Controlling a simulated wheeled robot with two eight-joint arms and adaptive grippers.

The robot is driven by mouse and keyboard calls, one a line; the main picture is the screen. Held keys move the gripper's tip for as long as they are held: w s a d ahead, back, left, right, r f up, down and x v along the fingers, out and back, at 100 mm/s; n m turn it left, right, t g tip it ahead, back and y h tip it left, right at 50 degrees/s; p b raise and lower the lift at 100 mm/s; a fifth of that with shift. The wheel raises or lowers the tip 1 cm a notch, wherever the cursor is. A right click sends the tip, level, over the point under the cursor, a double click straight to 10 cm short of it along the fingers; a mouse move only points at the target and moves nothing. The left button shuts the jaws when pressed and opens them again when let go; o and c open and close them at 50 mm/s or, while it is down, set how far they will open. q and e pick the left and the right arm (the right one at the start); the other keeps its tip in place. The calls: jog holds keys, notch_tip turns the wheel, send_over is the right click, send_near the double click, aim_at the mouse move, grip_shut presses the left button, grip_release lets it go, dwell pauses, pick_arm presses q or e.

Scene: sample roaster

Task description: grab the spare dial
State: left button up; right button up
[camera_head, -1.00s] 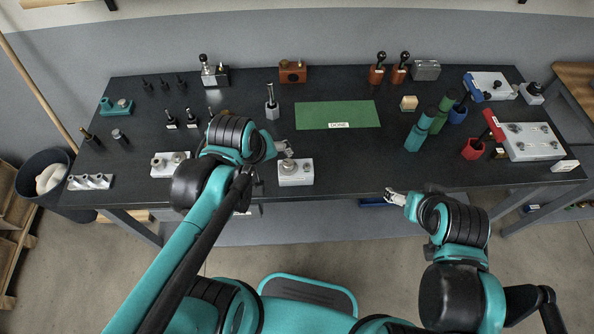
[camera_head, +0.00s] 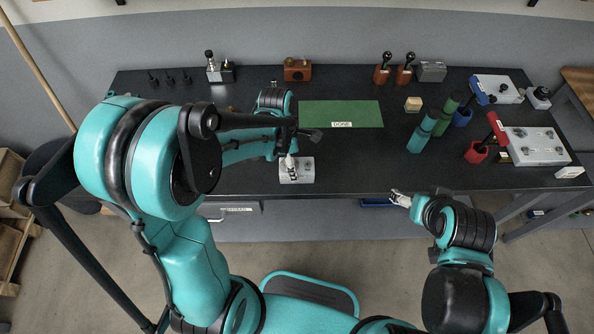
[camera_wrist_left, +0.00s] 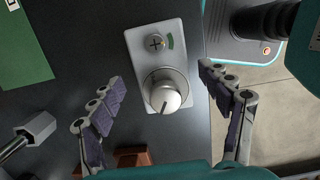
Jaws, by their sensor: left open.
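A silver round dial (camera_wrist_left: 165,91) with a dark pointer line sits on a light grey plate (camera_wrist_left: 135,37), beside a cross-slotted round fitting (camera_wrist_left: 156,43) and a green arc mark. My right gripper (camera_head: 396,197) is beyond the front edge, too small to judge.
A green mat (camera_head: 345,112) marked DONE lies behind the plate to the right. A hexagonal-ended metal piece (camera_wrist_left: 38,126) and a brown block (camera_wrist_left: 130,158) are near my left gripper. Teal and green cylinders (camera_head: 419,140) stand further right.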

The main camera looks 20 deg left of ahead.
aim_at(296, 165)
pick_arm(q)
jog(key=f, duration=0.2)
jog(key=d+f+b, duration=0.1)
jog(key=f, duration=0.1)
jog(key=shift+f+b, duration=0.1)
jog(key=shift+b, duration=0.2)
jog(key=shift+c, duration=0.6)
jog(key=c, duration=1.6)
